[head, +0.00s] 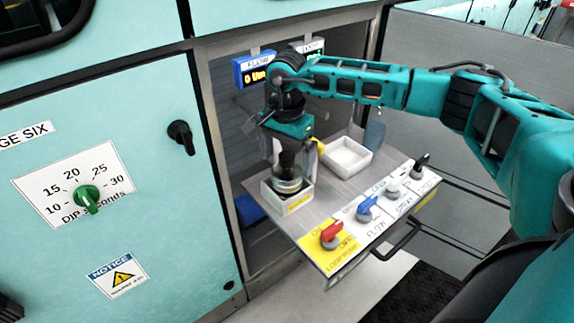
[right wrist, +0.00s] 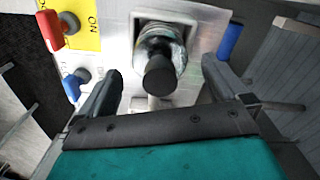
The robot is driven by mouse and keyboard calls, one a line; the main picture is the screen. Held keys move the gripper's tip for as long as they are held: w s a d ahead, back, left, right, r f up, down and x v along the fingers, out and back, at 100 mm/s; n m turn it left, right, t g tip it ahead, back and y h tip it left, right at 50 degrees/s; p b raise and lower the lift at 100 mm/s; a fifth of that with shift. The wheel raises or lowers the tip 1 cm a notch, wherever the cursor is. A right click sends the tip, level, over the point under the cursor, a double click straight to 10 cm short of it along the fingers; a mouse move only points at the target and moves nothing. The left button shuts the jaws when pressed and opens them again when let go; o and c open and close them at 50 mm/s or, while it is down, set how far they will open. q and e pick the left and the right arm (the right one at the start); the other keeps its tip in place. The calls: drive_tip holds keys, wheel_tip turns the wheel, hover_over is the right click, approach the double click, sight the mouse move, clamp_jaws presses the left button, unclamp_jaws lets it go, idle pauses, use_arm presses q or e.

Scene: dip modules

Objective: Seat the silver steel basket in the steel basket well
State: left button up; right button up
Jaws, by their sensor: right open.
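The silver steel basket (head: 287,184), a round cup with a black upright handle, stands inside a white square well (head: 300,200) on the pulled-out shelf. My right gripper (head: 289,152) is directly above the basket, pointing down. Its fingers are open, one on each side of the handle and apart from it. I cannot tell whether the basket sits fully down. My left gripper is not in view.
A second white square well (head: 347,157) stands empty behind to the right. The shelf front has a red switch (head: 331,235), a blue switch (head: 367,208) and other knobs. A blue FLOW display (head: 254,70) hangs at the back. A cabinet with a green dial (head: 87,198) stands left.

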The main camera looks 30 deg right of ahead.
wheel_tip(320, 180, up, 8)
drive_tip(key=shift+r+p, duration=0.1)
drive_tip(key=shift+p, duration=0.25)
drive_tip(key=s+a+f+m+g+y, duration=0.1)
drive_tip(key=s+a+f+y, duration=0.15)
drive_tip(key=a, duration=0.45)
drive_tip(key=s+a+f+m+y, duration=0.1)
drive_tip(key=a+y, duration=0.2)
drive_tip(key=a, duration=0.3)
drive_tip(key=s+a+f+m+g+y, duration=0.1)
drive_tip(key=s+a+y, duration=0.15)
drive_tip(key=a, duration=0.45)
drive_tip(key=s+a+r+m+t+y, duration=0.2)
drive_tip(key=a+r+m+t+y, duration=0.3)
drive_tip(key=a+m+y, duration=0.65)
drive_tip(key=w+d+f+m+t+h, duration=0.1)
drive_tip(key=d+f+m+t+h, duration=0.45)
drive_tip(key=m, duration=0.75)
drive_tip(key=w+d+f+m+t+h, duration=0.1)
drive_tip(key=w+d+m+t+h, duration=0.2)
drive_tip(key=m+t, duration=0.8)
drive_tip(key=s+d+f+m+g+h, duration=0.4)
drive_tip(key=s+f+m, duration=0.2)
drive_tip(key=f+m, duration=0.2)
drive_tip(key=s+d+f+m+g+h, duration=0.4)
drive_tip(key=s+f+m, duration=0.2)
drive_tip(key=f+m, duration=0.2)
drive_tip(key=shift+s+d+m+g, duration=0.25)
drive_tip(key=shift+d+m+g, duration=0.1)
drive_tip(key=shift+m, duration=0.4)
